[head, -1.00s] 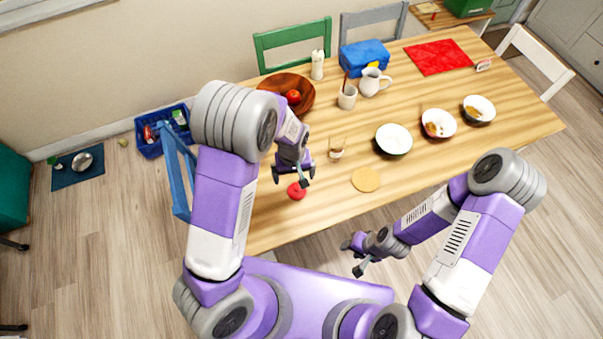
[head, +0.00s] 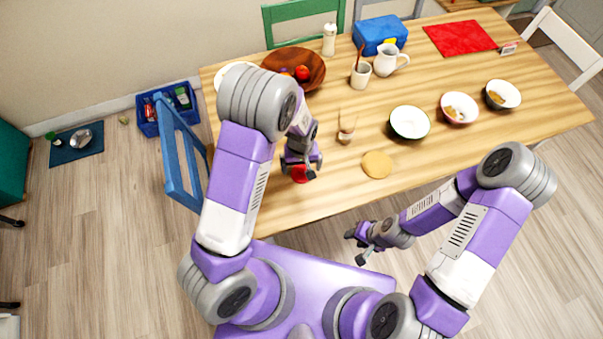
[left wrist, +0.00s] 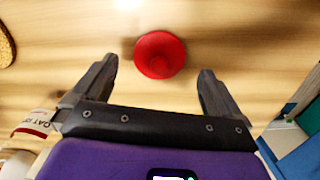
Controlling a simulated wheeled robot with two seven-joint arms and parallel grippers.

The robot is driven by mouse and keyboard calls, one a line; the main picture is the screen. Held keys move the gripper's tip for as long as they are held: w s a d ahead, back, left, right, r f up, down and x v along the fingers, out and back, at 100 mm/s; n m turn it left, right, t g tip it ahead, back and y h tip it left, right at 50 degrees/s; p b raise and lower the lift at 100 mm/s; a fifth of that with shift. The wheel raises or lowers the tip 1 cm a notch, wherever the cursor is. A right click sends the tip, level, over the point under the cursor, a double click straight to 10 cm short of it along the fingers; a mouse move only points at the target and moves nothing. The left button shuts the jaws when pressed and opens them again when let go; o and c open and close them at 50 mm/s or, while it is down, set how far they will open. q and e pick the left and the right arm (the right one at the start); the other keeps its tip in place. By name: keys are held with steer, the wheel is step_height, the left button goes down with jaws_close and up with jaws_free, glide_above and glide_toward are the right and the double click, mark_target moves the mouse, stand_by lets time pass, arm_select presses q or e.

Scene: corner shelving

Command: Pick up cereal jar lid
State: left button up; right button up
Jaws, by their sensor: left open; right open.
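The cereal jar lid looks to be the round red piece with a raised knob (left wrist: 160,55), lying on the table in the left wrist view. In the head view the red lid (head: 300,175) is partly hidden by my left gripper (head: 302,172). My left gripper is open and empty above it. In the left wrist view the lid lies just beyond the space between the two fingertips (left wrist: 157,72), apart from both fingers. My right gripper (head: 354,248) is open and empty, off the table's front edge.
A small jar (head: 346,130) and a round cork-coloured mat (head: 377,164) are right of the lid. Bowls (head: 409,123) stand farther right. A wooden bowl of fruit (head: 293,66) is behind. A blue chair (head: 183,165) stands at the table's left end.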

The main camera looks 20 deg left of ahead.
mark_target(301, 170)
arm_select(q)
step_height(301, 170, down, 3)
steer(key=shift+w, duration=0.1)
steer(key=c, duration=1.1)
